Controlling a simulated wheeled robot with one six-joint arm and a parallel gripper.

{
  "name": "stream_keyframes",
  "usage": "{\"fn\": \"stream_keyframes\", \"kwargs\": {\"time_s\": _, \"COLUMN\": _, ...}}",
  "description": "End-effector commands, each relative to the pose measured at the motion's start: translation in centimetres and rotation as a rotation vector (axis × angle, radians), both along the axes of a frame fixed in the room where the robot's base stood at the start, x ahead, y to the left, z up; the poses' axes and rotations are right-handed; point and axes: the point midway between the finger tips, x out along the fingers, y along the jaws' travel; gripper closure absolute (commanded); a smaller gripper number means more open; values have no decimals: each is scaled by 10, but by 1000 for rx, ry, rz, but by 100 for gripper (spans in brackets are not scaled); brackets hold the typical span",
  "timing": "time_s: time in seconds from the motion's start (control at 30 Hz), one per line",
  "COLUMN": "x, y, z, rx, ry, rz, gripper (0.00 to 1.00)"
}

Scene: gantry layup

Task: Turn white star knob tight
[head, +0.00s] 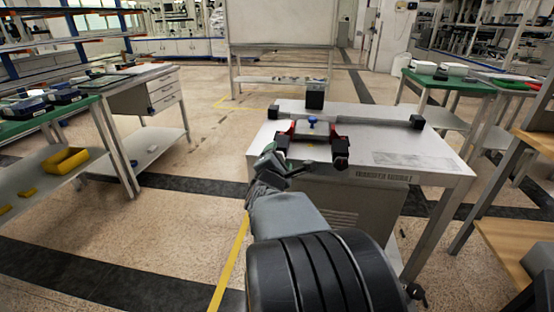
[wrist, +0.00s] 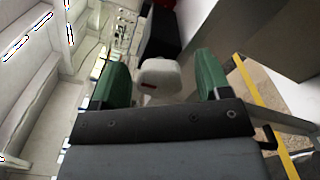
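A white star knob (wrist: 160,76) with a small red mark shows in the wrist view, in line with the gap between my green fingers. Bare gaps show on both sides of it, so the fingers look apart from it; its depth relative to the fingertips is hard to tell. My gripper (head: 282,161) is open, at the left front edge of the table beside the fixture. In the head view I cannot make out the white knob near my gripper. The fixture (head: 314,131) has a grey plate, red and black end parts and a blue knob (head: 312,120) on top.
The fixture stands on a grey metal table (head: 410,159) with black corner blocks (head: 417,122) and a taller black block (head: 315,97) behind. Green-topped benches stand left and right. The floor left of the table is clear.

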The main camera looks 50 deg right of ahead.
Motion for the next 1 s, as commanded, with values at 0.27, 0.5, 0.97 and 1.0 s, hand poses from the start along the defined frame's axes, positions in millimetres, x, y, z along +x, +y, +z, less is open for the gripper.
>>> {"fn": "stream_keyframes", "kwargs": {"time_s": 0.27, "x": 1, "y": 1, "z": 0, "rx": 0, "ry": 0, "rz": 1, "gripper": 56}}
{"fn": "stream_keyframes", "kwargs": {"time_s": 0.5, "x": 1, "y": 2, "z": 0, "rx": 1, "ry": 0, "rz": 3, "gripper": 79}}
{"fn": "stream_keyframes", "kwargs": {"time_s": 0.97, "x": 1, "y": 2, "z": 0, "rx": 81, "ry": -125, "rz": 7, "gripper": 79}}
{"fn": "stream_keyframes", "kwargs": {"time_s": 1.0, "x": 1, "y": 2, "z": 0, "rx": 99, "ry": -152, "rz": 7, "gripper": 79}}
